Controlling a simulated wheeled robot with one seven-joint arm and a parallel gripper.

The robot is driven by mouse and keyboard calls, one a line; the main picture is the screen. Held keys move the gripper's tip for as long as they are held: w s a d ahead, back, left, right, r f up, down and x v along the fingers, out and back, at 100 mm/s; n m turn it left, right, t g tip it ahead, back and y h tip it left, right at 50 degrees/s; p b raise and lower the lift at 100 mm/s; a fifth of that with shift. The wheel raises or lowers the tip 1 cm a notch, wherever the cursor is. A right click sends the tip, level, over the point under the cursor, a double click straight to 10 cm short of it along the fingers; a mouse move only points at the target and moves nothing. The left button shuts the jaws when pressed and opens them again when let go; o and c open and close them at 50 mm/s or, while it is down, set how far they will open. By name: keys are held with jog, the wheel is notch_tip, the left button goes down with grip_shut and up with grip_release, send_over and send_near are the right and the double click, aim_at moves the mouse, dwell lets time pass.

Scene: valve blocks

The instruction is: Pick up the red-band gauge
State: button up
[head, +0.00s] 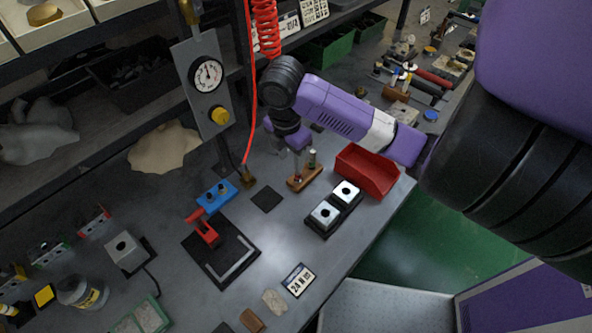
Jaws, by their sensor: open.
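A small wooden stand (307,180) is on the grey bench, left of the red bin. A small piece with a red part (297,178), which looks like the red-band gauge, is at the stand's left end. A grey-metal piece (312,158) stands upright toward its right end. My gripper (297,169) points down directly over the red-marked piece, with its fingers close to or around its top. The jaws are open, though the fingers are tiny and partly blurred here. I cannot tell whether they touch the piece.
A red bin (367,172) is close on the right. A black tray with two metal blocks (335,206) is in front. A dark square pad (267,199), a blue block (216,196) and a red clamp (204,231) are to the left. A red coiled hose (248,120) hangs behind.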

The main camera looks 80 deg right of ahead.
jog(key=shift+s+d+f+b, duration=0.2)
jog(key=shift+s+f, duration=0.15)
jog(key=shift+f, duration=0.25)
jog(key=shift+s+d+f+b, duration=0.1)
jog(key=shift+s+f+b, duration=0.15)
jog(key=shift+f, duration=0.3)
jog(key=shift+s+d+f+p, duration=0.1)
jog(key=shift+s+d+f, duration=0.05)
jog(key=shift+f, duration=0.75)
jog(key=shift+s+d+f+p, duration=0.1)
jog(key=shift+d+f+p, duration=0.05)
jog(key=shift+f, duration=0.75)
jog(key=shift+s+d+f+p, duration=0.1)
jog(key=shift+s+d+f, duration=0.05)
jog(key=shift+f, duration=0.75)
grip_shut()
